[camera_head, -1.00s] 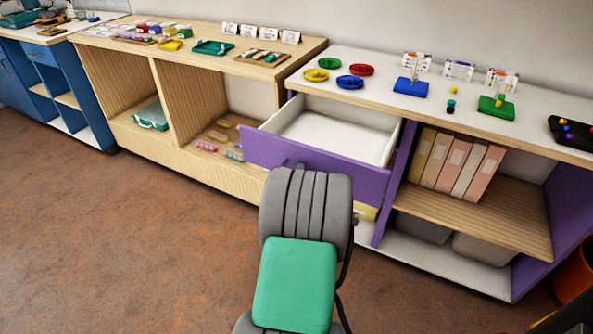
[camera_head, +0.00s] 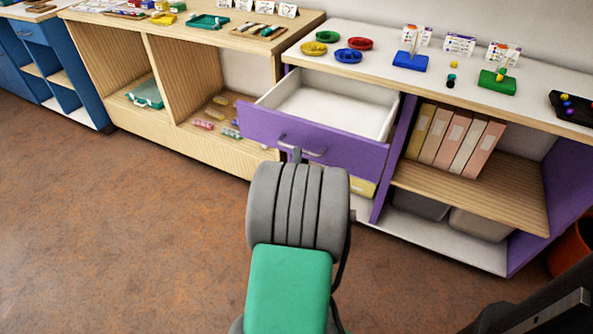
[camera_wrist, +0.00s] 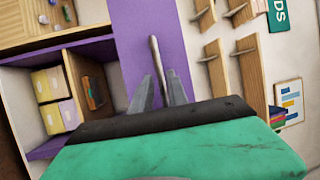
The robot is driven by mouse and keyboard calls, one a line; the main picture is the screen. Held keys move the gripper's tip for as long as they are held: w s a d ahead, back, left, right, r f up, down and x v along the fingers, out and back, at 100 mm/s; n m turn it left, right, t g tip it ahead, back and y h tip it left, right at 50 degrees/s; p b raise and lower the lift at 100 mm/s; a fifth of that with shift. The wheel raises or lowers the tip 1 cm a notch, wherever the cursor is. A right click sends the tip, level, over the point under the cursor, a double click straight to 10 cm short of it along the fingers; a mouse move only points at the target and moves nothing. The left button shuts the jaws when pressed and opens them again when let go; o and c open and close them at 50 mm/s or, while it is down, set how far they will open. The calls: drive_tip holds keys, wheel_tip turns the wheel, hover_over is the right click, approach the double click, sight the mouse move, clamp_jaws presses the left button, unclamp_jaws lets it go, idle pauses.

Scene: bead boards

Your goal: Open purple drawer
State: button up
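The purple drawer (camera_head: 250,125) is pulled well out of the cabinet on the right, and its white inside (camera_head: 335,118) looks empty. Its silver bar handle (camera_head: 315,153) shows on the purple front. In the wrist view the handle (camera_wrist: 155,55) stands upright in the picture between my two grey fingers (camera_wrist: 160,85). The fingers are apart, with gaps beside the bar, so they do not clamp it. The purple drawer front (camera_wrist: 133,30) lies beyond.
The white cabinet top (camera_head: 375,78) holds coloured bowls, bead boards and cards. Open shelves with upright folders (camera_head: 455,138) are right of the drawer. A wooden cabinet (camera_head: 180,90) stands to the left. The brown floor (camera_head: 120,220) in front is clear.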

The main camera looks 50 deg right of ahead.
drive_tip(key=v, duration=0.4)
drive_tip(key=shift+a, duration=0.1)
drive_tip(key=w+a+r+n+t+y+p, duration=0.1)
drive_tip(key=w+a+r+n+y+p, duration=0.4)
drive_tip(key=w+a+n+y, duration=0.3)
drive_tip(key=w+a+r+n+y+p, duration=0.5)
drive_tip(key=w+a+n+p, duration=0.1)
drive_tip(key=w+a+n, duration=0.25)
drive_tip(key=s+a+r+n+g+y+p, duration=0.2)
drive_tip(key=s+a+r+n+g+p, duration=0.2)
drive_tip(key=s+a+r+n, duration=0.2)
drive_tip(key=s+a+r+n+g+y+p, duration=0.2)
drive_tip(key=s+a+r+n+g+p, duration=0.2)
drive_tip(key=a, duration=0.7)
drive_tip(key=shift+s+r+n+p, duration=0.5)
drive_tip(key=shift+s+r+n, duration=0.4)
drive_tip(key=shift+n, duration=0.35)
